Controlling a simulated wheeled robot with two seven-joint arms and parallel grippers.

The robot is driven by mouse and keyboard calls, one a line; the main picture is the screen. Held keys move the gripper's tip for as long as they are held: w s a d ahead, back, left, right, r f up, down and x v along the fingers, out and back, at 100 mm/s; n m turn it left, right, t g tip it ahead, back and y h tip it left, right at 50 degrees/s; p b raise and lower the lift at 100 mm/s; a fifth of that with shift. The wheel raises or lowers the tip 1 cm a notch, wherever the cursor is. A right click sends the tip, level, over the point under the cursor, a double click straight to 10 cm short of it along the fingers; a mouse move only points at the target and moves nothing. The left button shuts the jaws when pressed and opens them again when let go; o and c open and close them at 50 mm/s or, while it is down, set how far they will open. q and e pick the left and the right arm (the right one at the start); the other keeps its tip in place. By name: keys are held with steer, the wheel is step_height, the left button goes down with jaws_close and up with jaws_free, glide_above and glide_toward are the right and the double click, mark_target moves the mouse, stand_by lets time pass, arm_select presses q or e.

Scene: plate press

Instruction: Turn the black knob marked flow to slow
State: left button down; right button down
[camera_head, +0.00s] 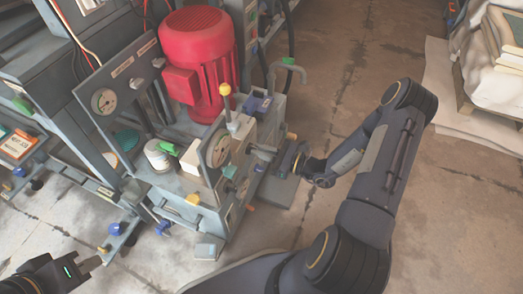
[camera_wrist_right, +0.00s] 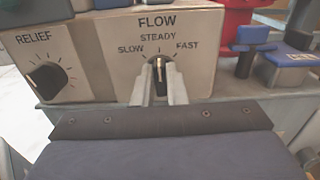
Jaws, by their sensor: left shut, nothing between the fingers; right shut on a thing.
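The black flow knob (camera_wrist_right: 153,76) is on a beige panel (camera_wrist_right: 200,70) in the right wrist view. The panel reads FLOW, with SLOW to the left, STEADY at the top and FAST to the right. The knob's pale pointer stands about upright, toward STEADY. My right gripper (camera_wrist_right: 162,78) is shut on the knob, one finger on each side, covering part of it. In the head view the right gripper (camera_head: 270,153) is at the right side of the press. My left gripper (camera_head: 92,263) is shut and empty at the lower left, away from the panel.
A second black knob marked RELIEF (camera_wrist_right: 46,78) is left of the flow panel. A blue-topped device (camera_wrist_right: 290,60) is to its right. The press carries a red motor (camera_head: 200,62), gauges and a yellow-topped lever (camera_head: 227,100). A pallet with sacks (camera_head: 495,60) stands far right.

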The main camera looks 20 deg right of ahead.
steer(key=shift+s+a+f+n+b, duration=0.15)
steer(key=shift+n+b, duration=0.2)
steer(key=shift+n, duration=1.8)
steer(key=shift+s+a+f+n+b, duration=0.1)
steer(key=shift+n+b, duration=0.25)
steer(key=shift+n, duration=1.8)
steer(key=c, duration=1.5)
jaws_free()
steer(key=shift+r, duration=0.1)
steer(key=shift+o, duration=0.2)
